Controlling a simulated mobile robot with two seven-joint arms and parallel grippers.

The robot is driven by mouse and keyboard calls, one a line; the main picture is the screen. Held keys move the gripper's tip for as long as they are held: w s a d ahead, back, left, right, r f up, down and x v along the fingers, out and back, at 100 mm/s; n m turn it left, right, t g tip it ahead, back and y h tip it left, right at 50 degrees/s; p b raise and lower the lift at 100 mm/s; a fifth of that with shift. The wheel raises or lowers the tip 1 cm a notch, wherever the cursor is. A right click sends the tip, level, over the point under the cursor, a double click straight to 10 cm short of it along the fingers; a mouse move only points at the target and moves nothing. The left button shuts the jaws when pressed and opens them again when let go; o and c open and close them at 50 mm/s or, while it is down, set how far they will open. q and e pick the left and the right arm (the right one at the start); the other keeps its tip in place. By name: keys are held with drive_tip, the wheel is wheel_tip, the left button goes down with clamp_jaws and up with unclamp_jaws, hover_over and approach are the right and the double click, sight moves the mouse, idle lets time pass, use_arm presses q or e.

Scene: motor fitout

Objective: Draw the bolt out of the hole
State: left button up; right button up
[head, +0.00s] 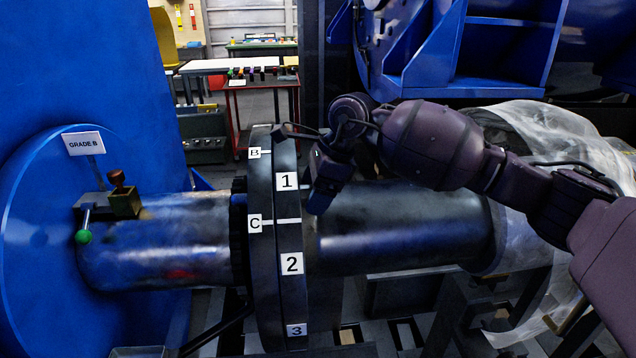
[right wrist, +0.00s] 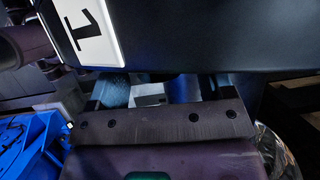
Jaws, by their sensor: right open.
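A dark flange pair (head: 289,240) with labels B and C on one disc and 1, 2 and 3 on the other stands mid-picture in the head view. My right gripper (head: 318,192) is at the right face of the numbered disc, near label 1. In the right wrist view the gripper (right wrist: 160,92) is open, its fingers apart just under the disc edge with label 1 (right wrist: 90,30). A short, pale metallic piece (right wrist: 185,88) shows between the fingers; it may be the bolt, but I cannot tell. The hole is hidden. My left gripper is out of view.
A dark shaft (head: 410,228) runs right from the flange, below my right arm. A steel shaft (head: 180,235) runs left to a blue housing marked GRADE B (head: 50,240). Blue machinery (head: 500,50) stands behind. Clear plastic wrap (head: 560,140) hangs at right.

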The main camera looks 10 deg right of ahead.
drive_tip(key=c, duration=1.4)
drive_tip(key=shift+r, duration=0.15)
drive_tip(key=shift+d, duration=0.1)
drive_tip(key=shift+d, duration=1.1)
drive_tip(key=shift+d, duration=1.45)
drive_tip(key=shift+d, duration=0.15)
drive_tip(key=shift+d, duration=0.1)
